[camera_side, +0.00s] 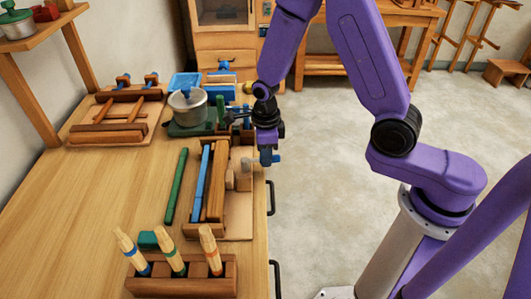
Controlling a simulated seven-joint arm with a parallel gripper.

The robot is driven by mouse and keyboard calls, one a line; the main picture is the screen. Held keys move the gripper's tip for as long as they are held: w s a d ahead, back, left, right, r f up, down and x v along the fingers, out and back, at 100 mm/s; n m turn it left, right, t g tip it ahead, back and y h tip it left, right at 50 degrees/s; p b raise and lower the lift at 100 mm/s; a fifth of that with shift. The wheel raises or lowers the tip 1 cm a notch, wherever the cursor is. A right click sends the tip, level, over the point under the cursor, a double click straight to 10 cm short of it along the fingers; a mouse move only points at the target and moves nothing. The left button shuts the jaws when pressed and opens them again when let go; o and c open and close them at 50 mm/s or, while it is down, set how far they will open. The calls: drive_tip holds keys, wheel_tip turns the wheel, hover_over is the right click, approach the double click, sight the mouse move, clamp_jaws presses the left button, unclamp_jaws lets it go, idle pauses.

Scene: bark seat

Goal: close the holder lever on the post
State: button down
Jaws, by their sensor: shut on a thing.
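My gripper (266,157) is at the right edge of the workbench, pointing down, its jaws shut on what appears to be the holder lever. A small blue piece (277,159) shows at its fingertips, too small to tell apart clearly from the fingers. Just left of and below the gripper is a light wooden post (245,166) with small blocks (231,180) beside it, at the right side of a wooden fixture. The gripper partly hides where the lever meets the post, and I cannot tell the lever's angle.
The fixture's long wooden bars (217,190) and a blue bar (201,185) lie left of the post, with a green bar (176,187) beyond. A metal pot (187,107) stands behind. A rack with brushes (181,273) is at the front.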

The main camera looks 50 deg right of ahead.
drive_tip(key=c, duration=1)
unclamp_jaws()
drive_tip(key=shift+r, duration=0.1)
wheel_tip(320, 180, up, 17)
drive_tip(key=shift+r, duration=0.15)
drive_tip(key=shift+s, duration=0.1)
